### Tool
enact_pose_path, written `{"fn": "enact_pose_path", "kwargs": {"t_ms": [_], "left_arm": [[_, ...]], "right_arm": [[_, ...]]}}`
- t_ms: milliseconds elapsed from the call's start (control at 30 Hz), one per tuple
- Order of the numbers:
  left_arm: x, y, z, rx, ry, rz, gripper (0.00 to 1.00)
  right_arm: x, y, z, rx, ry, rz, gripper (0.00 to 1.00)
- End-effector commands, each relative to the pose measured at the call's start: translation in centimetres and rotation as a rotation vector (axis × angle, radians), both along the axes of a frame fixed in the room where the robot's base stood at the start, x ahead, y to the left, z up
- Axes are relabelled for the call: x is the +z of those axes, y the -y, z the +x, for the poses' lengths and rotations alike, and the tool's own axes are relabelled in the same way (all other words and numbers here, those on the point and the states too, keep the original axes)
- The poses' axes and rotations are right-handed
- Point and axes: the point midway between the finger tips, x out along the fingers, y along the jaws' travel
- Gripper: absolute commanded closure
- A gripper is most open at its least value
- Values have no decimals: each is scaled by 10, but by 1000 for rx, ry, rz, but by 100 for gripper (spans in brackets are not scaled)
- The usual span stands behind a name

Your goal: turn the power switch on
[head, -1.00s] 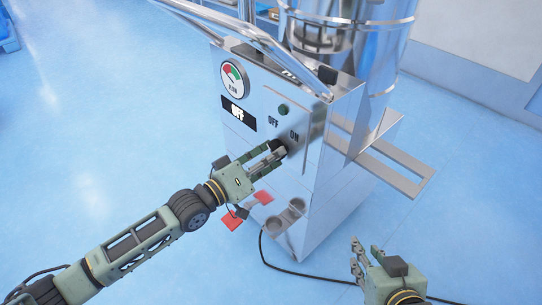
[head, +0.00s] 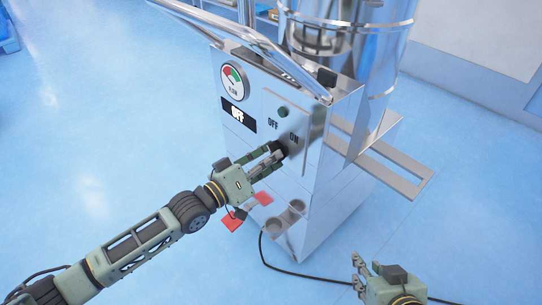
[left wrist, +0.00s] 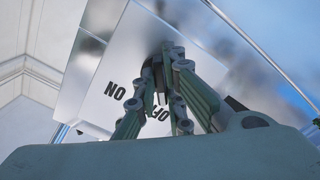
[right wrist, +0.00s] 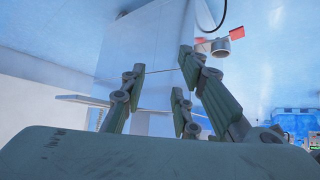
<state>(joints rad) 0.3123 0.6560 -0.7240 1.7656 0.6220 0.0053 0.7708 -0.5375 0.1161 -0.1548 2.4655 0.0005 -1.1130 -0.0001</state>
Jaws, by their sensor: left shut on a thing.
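The power switch is on the metal front panel (head: 308,122) of the machine, by the OFF and ON labels. The black switch knob (head: 277,146) is mostly hidden by my fingers. The dark display (head: 238,115) reads OFF. My right gripper (head: 358,275) is open and empty, low at the right, apart from the machine; its spread fingers also show in the right wrist view (right wrist: 165,80).
A metal shelf (head: 405,180) juts out at the right. A black cable (head: 300,273) lies on the open blue floor.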

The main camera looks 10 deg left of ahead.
Motion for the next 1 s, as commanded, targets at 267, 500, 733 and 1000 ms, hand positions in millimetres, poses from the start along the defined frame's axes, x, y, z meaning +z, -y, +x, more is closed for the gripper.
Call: {"fn": "enact_pose_path", "kwargs": {"t_ms": [267,500,733,1000], "left_arm": [[2,-1,1,1,135,166,100],[2,-2,2,1,279,344,100],[1,-3,2,1,417,513,100],[1,-4,3,0,580,711,100]], "right_arm": [[-30,23,-68,-27,-326,-71,72],[-30,34,-106,-39,-487,-103,72],[-18,34,-105,-39,-485,-103,72],[-70,31,-92,-35,-514,-105,72]]}}
